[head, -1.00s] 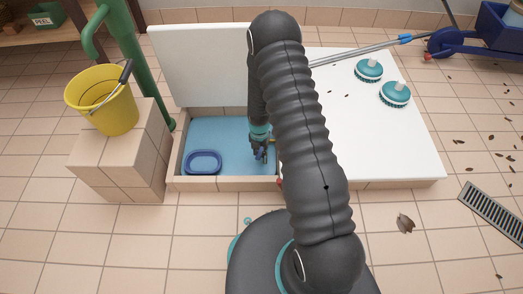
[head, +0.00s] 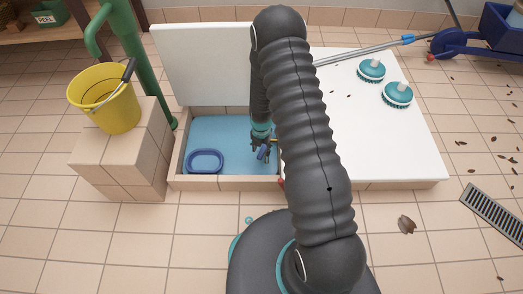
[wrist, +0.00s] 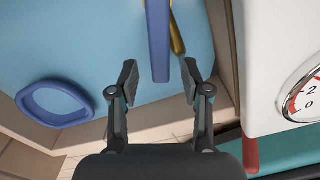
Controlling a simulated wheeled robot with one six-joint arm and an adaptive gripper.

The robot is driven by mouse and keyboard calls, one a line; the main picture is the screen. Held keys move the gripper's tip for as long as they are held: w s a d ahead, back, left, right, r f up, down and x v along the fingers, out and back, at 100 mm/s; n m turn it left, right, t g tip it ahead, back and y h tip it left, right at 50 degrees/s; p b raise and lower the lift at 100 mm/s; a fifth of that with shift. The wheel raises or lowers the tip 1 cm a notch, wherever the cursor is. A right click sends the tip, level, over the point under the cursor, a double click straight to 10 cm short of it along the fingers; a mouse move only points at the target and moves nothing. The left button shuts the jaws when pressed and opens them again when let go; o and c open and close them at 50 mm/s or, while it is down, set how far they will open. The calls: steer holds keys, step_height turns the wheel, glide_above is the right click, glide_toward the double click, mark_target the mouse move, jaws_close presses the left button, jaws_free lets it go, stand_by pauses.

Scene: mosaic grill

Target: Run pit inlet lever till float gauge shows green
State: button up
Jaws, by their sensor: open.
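In the wrist view a blue lever (wrist: 158,45) comes down between the two fingertips of my gripper (wrist: 159,78). The fingers are apart, with gaps on both sides of the lever. A brass-coloured stem (wrist: 177,35) is beside the lever. In the head view my gripper (head: 261,143) is inside the open blue-lined pit (head: 225,135), at the blue lever (head: 263,154). A round dial gauge (wrist: 306,93), cut by the right edge, shows a red band and the numbers 2 and 0. Its needle is not clear, and I cannot tell whether it is the float gauge.
A blue oval ring (head: 205,160) lies in the pit's left part. A raised white lid (head: 203,65) stands behind. A white slab (head: 385,140) with two teal brushes (head: 371,70) is on the right. A yellow bucket (head: 103,100) sits on a tiled block (head: 117,165).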

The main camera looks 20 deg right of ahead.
mark_target(261, 153)
step_height(261, 153, up, 10)
steer(key=shift+r, duration=0.25)
stand_by(7.3)
